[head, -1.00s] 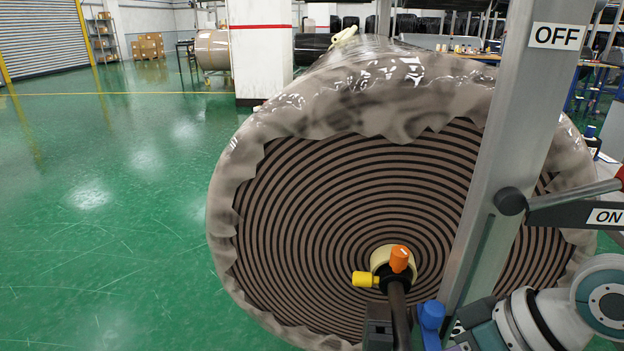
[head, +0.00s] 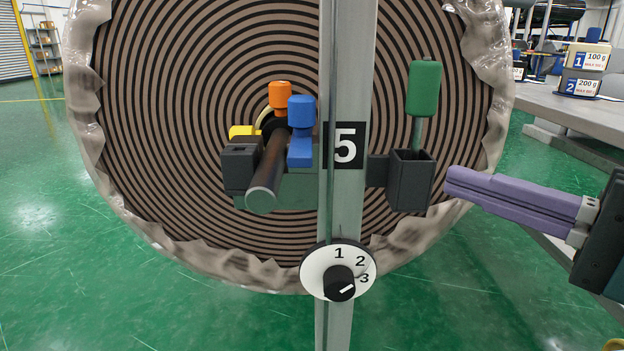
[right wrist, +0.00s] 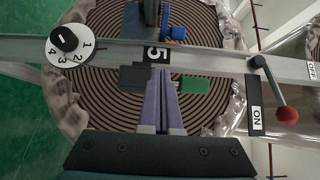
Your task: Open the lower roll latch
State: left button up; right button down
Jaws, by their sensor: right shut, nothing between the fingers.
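A dark shaft (head: 268,172) sticks out toward me from the middle of the wrapped roll (head: 170,150). Around it are an orange knob (head: 280,95), a blue knob (head: 301,112) and a partly hidden yellow knob (head: 242,132). A green handle (head: 424,90) stands upright in a black holder (head: 411,181), right of the metal post (head: 352,60). I cannot tell which part is the lower latch. My right gripper (head: 450,183), with purple fingers, is shut and empty, just right of the black holder. Its fingers (right wrist: 162,92) also show in the right wrist view. My left gripper is out of view.
A numbered dial (head: 338,270) sits low on the post, below the label 5 (head: 344,146). A grey table with weights (head: 582,72) stands at the right. The right wrist view shows a red-balled lever (right wrist: 286,115) by an ON sign (right wrist: 257,106). Green floor is clear at the left.

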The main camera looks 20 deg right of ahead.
jog(key=p, duration=0.1)
send_near(301, 124)
jog(key=w, duration=0.1)
jog(key=w+d+f, duration=0.2)
jog(key=w, duration=0.1)
jog(key=shift+f, duration=0.15)
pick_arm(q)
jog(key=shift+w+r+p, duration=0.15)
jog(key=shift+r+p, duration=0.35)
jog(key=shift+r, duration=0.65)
pick_arm(e)
jog(key=shift+w+a+f, duration=0.1)
jog(key=shift+w+a, duration=0.15)
jog(key=shift+a, duration=0.65)
jog(key=shift+w+a, duration=0.25)
jog(key=shift+a, duration=0.65)
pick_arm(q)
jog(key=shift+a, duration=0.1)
pick_arm(e)
jog(key=shift+a, duration=0.1)
